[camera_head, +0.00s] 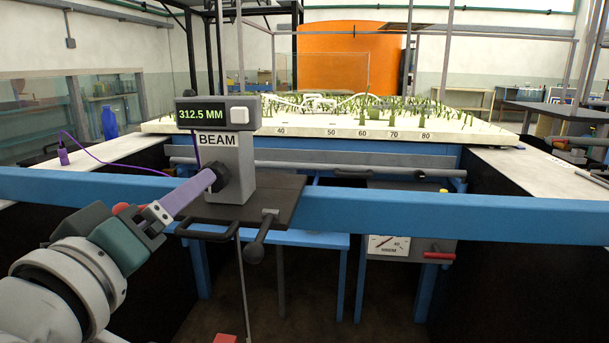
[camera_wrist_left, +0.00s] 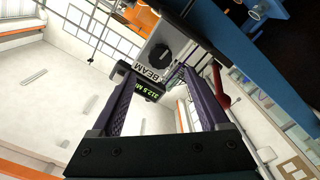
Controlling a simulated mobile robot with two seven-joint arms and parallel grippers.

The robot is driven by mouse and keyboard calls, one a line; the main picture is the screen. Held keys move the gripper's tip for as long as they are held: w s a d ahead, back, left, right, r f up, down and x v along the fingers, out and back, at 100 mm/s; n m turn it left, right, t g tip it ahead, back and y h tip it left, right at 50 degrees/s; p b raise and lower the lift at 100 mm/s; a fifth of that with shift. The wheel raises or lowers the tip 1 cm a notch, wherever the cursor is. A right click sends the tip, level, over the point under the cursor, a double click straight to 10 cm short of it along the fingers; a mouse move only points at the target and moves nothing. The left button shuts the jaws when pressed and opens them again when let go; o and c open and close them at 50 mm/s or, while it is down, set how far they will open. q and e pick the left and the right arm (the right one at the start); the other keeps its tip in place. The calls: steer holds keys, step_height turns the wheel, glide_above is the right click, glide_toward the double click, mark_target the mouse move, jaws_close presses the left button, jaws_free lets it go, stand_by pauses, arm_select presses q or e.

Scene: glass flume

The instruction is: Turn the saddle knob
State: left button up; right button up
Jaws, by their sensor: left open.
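The saddle knob (camera_head: 218,178) is a dark round lobed knob on the left side of the grey post marked BEAM, which stands on the dark saddle plate (camera_head: 285,195). In the left wrist view the knob (camera_wrist_left: 160,53) shows just beyond the fingertips, between their lines. My left gripper (camera_head: 208,179) comes in from the left with its purple-grey fingertips close at the knob. In the left wrist view the left gripper (camera_wrist_left: 152,71) is open, its two fingers apart and nothing between them. Whether the tips touch the knob cannot be told. My right gripper is not in view.
The display box (camera_head: 214,113) above the post reads 312.5 MM. A blue beam (camera_head: 430,216) runs across under the saddle. A dark bar handle (camera_head: 205,233) and a lever (camera_head: 262,238) stick out in front. A model bed (camera_head: 350,120) lies behind.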

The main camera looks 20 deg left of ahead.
mark_target(228, 153)
arm_select(q)
steer(key=x, duration=0.7)
jaws_close()
steer(key=shift+m+p, duration=0.3)
stand_by(0.5)
